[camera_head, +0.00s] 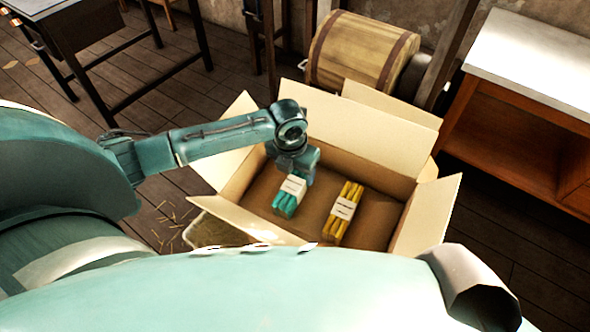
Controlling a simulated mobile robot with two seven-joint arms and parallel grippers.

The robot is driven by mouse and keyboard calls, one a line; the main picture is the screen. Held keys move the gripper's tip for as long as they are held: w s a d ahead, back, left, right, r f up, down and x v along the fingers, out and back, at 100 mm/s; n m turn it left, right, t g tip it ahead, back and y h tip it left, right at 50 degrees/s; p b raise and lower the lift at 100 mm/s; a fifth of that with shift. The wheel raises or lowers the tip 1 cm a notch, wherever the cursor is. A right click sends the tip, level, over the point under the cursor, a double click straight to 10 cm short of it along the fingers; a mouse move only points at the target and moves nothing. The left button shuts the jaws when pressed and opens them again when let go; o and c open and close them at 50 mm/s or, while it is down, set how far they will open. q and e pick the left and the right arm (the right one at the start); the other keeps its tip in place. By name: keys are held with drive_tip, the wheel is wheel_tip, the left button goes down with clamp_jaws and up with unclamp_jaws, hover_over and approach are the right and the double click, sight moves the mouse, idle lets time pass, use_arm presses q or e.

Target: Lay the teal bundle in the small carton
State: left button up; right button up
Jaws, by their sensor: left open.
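The small carton (381,127) stands on the floor with its flaps spread open. The teal bundle (286,204), with a pale paper band, is inside the carton toward its left side. A yellow bundle (343,212) with a similar band lies to its right on the carton's floor. My left gripper (295,176) reaches down into the carton from the left, right above the far end of the teal bundle. Its jaws are open; the fingertips are mostly hidden by the wrist. My right gripper is out of view.
A wooden barrel (360,52) lies behind the carton. A wooden cabinet with a pale top (540,60) stands at the right, and a dark table (60,15) at the upper left. My own body fills the foreground.

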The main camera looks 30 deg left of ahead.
use_arm(q)
wheel_tip(320, 180, up, 12)
drive_tip(key=s, duration=0.1)
drive_tip(key=shift+s+r+b, duration=0.15)
drive_tip(key=shift+s+b, duration=0.25)
drive_tip(key=shift+b, duration=0.05)
